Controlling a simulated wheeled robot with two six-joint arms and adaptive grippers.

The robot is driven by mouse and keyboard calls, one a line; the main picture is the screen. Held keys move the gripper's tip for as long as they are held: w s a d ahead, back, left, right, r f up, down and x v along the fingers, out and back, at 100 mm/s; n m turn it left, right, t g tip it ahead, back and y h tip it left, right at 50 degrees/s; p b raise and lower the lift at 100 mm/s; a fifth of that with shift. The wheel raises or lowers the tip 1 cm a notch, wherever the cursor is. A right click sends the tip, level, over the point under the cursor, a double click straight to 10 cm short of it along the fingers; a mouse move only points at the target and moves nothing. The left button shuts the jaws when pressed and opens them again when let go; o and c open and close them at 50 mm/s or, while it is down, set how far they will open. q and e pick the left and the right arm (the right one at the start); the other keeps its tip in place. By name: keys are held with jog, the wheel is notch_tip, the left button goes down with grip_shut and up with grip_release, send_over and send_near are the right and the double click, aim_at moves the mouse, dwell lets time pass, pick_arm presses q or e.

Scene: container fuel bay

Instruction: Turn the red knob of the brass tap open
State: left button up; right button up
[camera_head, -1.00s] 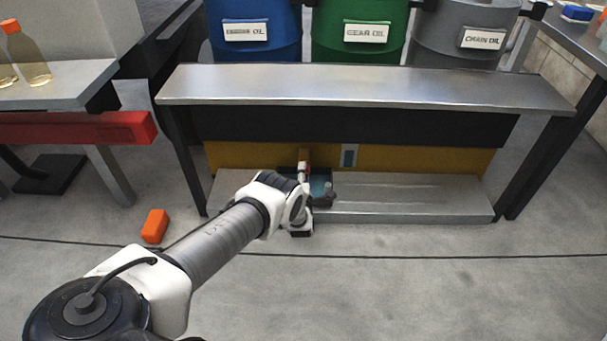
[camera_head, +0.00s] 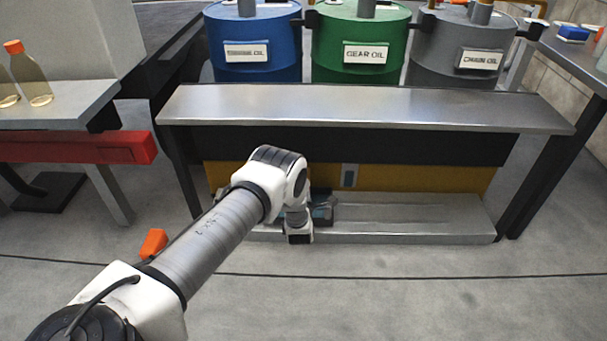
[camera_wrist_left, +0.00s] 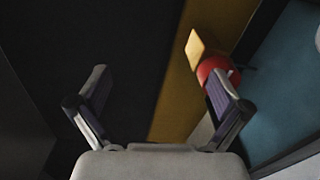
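My left gripper (camera_wrist_left: 158,73) is open in the left wrist view, with nothing between its fingers. A round red knob (camera_wrist_left: 206,67) shows behind the tip of the right-hand finger, which covers part of it. The knob lies at the right side of the opening, not centred between the fingers; I cannot tell whether the finger touches it. A small yellow block-like part (camera_wrist_left: 195,47) stands by the knob, perhaps part of the brass tap. In the head view my left arm reaches down to the low shelf and hides the tap and the fingertips. My right gripper is not in view.
A steel bench (camera_head: 370,106) overhangs the low shelf (camera_head: 420,222). Blue (camera_head: 252,40), green (camera_head: 360,38) and grey (camera_head: 450,48) drums stand behind it. A blue-floored tray (camera_wrist_left: 285,88) lies right of the knob. An orange block (camera_head: 153,243) lies on the floor.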

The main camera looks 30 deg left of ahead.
pick_arm(q)
jog(key=shift+y, duration=0.3)
jog(key=r, duration=0.4)
jog(key=shift+w+a, duration=0.1)
jog(key=shift+w, duration=0.25)
jog(key=shift+c, duration=0.4)
jog(key=shift+f, duration=0.25)
jog(key=shift+f, duration=0.1)
